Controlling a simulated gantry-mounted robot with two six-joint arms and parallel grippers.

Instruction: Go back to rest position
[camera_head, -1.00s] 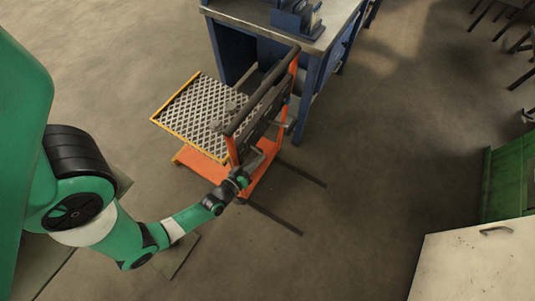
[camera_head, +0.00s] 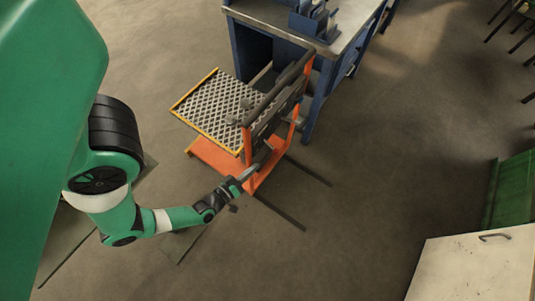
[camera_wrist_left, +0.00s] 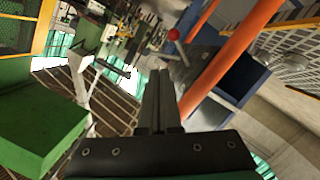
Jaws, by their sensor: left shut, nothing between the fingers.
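My left gripper (camera_head: 250,172) is shut and empty, at the lower front corner of an orange lift trolley (camera_head: 215,158) with a wire-mesh platform (camera_head: 212,108) edged in yellow. In the head view the fingers overlap the trolley's orange frame; I cannot tell whether they touch it. In the left wrist view the closed fingers (camera_wrist_left: 158,84) point forward beside an orange post (camera_wrist_left: 228,62), with no object between them. My right gripper is in neither view.
A blue workbench (camera_head: 330,25) stands behind the trolley. A white cabinet (camera_head: 475,268) and a green box (camera_head: 515,190) are at the lower right. Dark trolley legs (camera_head: 280,211) reach out over the floor. The floor between trolley and cabinet is clear.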

